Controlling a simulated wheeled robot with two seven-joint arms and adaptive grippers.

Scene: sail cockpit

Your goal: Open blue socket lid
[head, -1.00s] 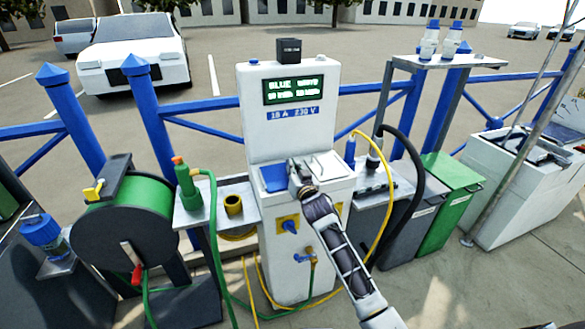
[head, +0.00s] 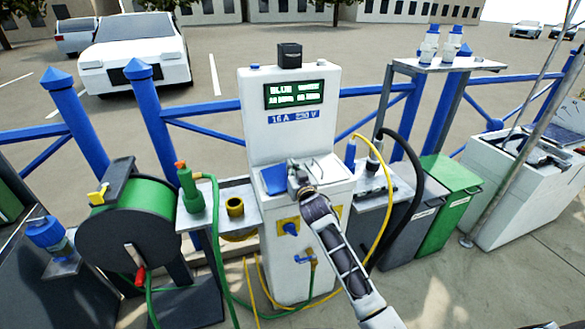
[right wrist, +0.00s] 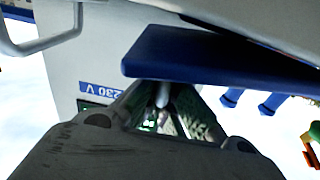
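The blue socket lid (head: 274,179) is on the left part of the white pedestal's top ledge. In the right wrist view the lid (right wrist: 220,55) is a flat blue panel across the upper middle. My right gripper (head: 296,178) is at the lid's right side. Its fingers (right wrist: 162,88) come together at the lid's edge, touching it or very close; the tips are partly hidden. They look shut, with nothing seen held between them. The white pedestal (head: 290,145) has a green display and a 230 V label. My left gripper is out of view.
A grey lid with a handle (head: 326,166) lies right of my gripper; its handle also shows in the right wrist view (right wrist: 45,45). A green hose reel (head: 135,220) stands left. Yellow and black cables (head: 390,190) hang right. A shelf (head: 245,198) adjoins the pedestal.

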